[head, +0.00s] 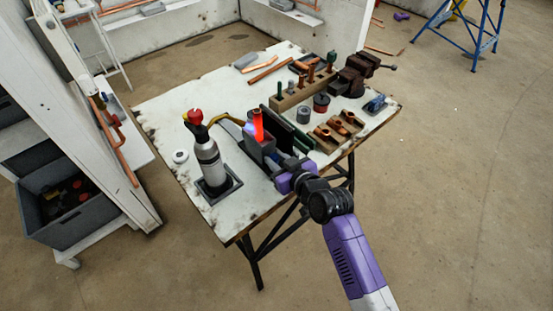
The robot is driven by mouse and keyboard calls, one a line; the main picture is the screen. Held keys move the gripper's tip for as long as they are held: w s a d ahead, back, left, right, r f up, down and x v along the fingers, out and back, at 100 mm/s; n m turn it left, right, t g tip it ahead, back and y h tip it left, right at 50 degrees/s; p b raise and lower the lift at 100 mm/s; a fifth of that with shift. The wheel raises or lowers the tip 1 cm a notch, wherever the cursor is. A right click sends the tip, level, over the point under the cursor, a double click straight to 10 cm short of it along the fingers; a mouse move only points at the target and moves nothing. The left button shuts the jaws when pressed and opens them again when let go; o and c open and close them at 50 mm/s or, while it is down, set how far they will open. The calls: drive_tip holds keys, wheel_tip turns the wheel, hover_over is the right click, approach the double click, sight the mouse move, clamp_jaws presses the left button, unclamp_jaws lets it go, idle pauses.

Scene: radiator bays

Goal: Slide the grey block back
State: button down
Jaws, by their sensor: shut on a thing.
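The grey block (257,147) stands on the white worktable (180,110), right of the gas bottle. My gripper (272,164) reaches in from the table's front edge and is shut on the near end of the grey block. The fingertips are small and partly hidden by the purple gripper body.
A gas bottle (208,158) with a torch head and red knob stands in a dark square holder close to the left. A dark green upright plate (290,128) is close on the right. Copper fittings, a pipe rack (300,88) and a vise (355,75) lie beyond.

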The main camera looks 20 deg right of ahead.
sight(257, 139)
drive_tip(key=w+a+b, duration=0.1)
drive_tip(key=w+b, duration=0.1)
drive_tip(key=w, duration=0.2)
drive_tip(key=w+a+b, duration=0.2)
drive_tip(key=w, duration=0.3)
drive_tip(key=w+a+b, duration=0.1)
drive_tip(key=w+b, duration=0.1)
drive_tip(key=w, duration=0.2)
drive_tip(key=shift+w+a+f, duration=0.15)
drive_tip(key=shift+f, duration=0.05)
drive_tip(key=shift+w+a+r, duration=0.1)
drive_tip(key=shift+w+r, duration=0.05)
drive_tip(key=shift+r, duration=0.05)
drive_tip(key=c, duration=1.1)
unclamp_jaws()
drive_tip(key=shift+c, duration=0.2)
drive_tip(key=shift+a, duration=0.1)
drive_tip(key=shift+a+r, duration=0.1)
drive_tip(key=shift+a, duration=0.05)
drive_tip(key=shift+d+v, duration=0.25)
drive_tip(key=shift+v, duration=1.7)
drive_tip(key=shift+d+v, duration=0.2)
drive_tip(key=shift+v, duration=1.75)
